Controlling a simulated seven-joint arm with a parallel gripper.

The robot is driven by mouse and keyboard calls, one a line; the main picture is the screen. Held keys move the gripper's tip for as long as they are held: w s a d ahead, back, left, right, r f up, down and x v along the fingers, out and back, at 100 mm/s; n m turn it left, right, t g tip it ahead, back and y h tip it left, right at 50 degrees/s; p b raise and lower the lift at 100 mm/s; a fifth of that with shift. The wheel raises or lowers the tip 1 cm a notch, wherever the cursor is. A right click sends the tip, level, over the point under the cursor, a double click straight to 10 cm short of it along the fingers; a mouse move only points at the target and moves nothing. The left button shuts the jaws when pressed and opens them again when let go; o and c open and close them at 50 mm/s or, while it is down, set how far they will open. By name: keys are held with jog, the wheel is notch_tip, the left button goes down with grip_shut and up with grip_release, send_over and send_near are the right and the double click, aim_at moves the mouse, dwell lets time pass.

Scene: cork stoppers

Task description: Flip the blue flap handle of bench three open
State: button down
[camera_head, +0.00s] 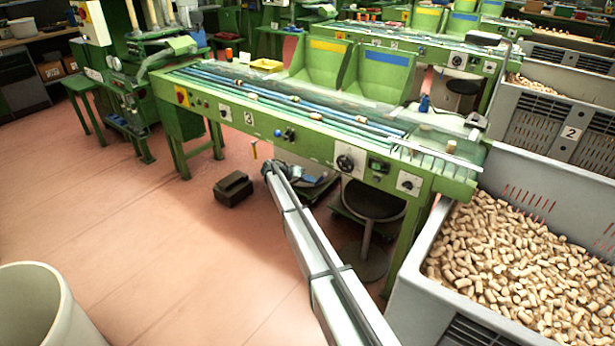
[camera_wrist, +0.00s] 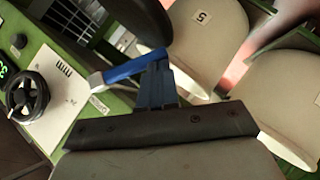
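The blue handle (camera_wrist: 126,70) shows in the wrist view, a flat bar tilted up to the right, with a pale metal end at its left. The fingertips overlap the handle's right end. I cannot tell whether they grip it or only stand in front of it.
A black knob (camera_wrist: 27,96) sits on the white plate. Pale rounded containers (camera_wrist: 215,50) stand at the right of the wrist view. The head view shows a green bench (camera_head: 320,142), a grey crate (camera_head: 409,292) of corks at the right, and open floor (camera_head: 150,230) at the left.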

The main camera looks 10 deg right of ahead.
jog(key=shift+s+d+f+n+g+h, duration=0.2)
jog(key=shift+f+n+g+h, duration=0.1)
jog(key=shift+f+h, duration=0.2)
jog(key=shift+s+d+f+n+g+h, duration=0.2)
jog(key=shift+f+n+h, duration=0.1)
jog(key=shift+f+h, duration=0.15)
jog(key=shift+s+d+f, duration=0.45)
jog(key=shift+s+d, duration=0.25)
jog(key=w+a, duration=0.3)
jog(key=a, duration=1)
jog(key=shift+r, duration=0.4)
